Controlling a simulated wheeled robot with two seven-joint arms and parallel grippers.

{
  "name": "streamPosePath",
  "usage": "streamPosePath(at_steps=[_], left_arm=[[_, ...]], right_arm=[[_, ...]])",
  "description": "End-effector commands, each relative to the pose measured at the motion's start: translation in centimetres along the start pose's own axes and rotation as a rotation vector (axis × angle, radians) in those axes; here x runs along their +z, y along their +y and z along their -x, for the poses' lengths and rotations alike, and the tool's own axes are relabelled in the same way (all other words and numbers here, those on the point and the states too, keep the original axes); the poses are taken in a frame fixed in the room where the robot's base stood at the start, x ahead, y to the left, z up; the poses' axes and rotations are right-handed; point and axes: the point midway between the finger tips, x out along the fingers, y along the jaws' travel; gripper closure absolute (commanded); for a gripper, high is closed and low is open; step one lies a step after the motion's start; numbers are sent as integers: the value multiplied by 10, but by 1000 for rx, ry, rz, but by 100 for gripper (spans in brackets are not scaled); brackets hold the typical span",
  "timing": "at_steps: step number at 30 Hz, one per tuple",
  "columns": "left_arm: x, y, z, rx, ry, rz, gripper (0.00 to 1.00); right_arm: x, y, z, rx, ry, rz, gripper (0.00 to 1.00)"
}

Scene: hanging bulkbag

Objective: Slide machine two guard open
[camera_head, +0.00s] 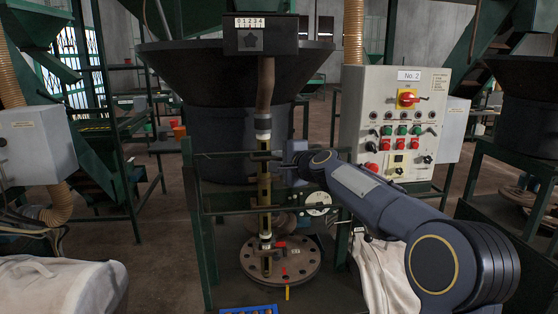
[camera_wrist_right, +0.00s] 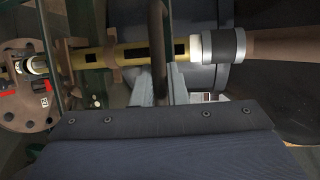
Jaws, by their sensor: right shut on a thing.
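Machine two, marked by the "No. 2" control box (camera_head: 395,125), stands ahead. Its guard appears to be the green barred frame (camera_head: 225,154) across the front, below the dark hopper. My right gripper (camera_head: 284,158) is at this frame's upper bar, just right of the yellow slotted tube (camera_head: 264,190). In the right wrist view, the gripper (camera_wrist_right: 160,88) is shut around a dark bar (camera_wrist_right: 158,45) that crosses in front of the yellow tube (camera_wrist_right: 130,54). The fingertips are partly hidden. My left gripper is not in view.
A round brown flange plate (camera_head: 295,268) lies at the tube's foot. A dark hopper (camera_head: 220,65) is above. White bulk bags stand at lower left (camera_head: 60,285) and behind my right arm (camera_head: 385,280). Grey boxes flank the machine. Some floor is clear at left.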

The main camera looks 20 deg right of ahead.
Motion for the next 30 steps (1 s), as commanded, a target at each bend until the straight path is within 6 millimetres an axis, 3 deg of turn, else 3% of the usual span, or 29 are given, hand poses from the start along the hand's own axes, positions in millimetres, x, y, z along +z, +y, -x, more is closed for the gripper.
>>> streamPosePath(at_steps=[3,16,17,21,30], left_arm=[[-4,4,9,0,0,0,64],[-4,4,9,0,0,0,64],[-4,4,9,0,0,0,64],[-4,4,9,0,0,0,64],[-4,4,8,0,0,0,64]], right_arm=[[1,-11,2,-2,1,0,100],[0,-12,2,-1,2,0,100],[0,-12,2,-1,2,0,85],[0,-12,2,-1,2,0,67],[1,-11,4,-1,1,0,66]])
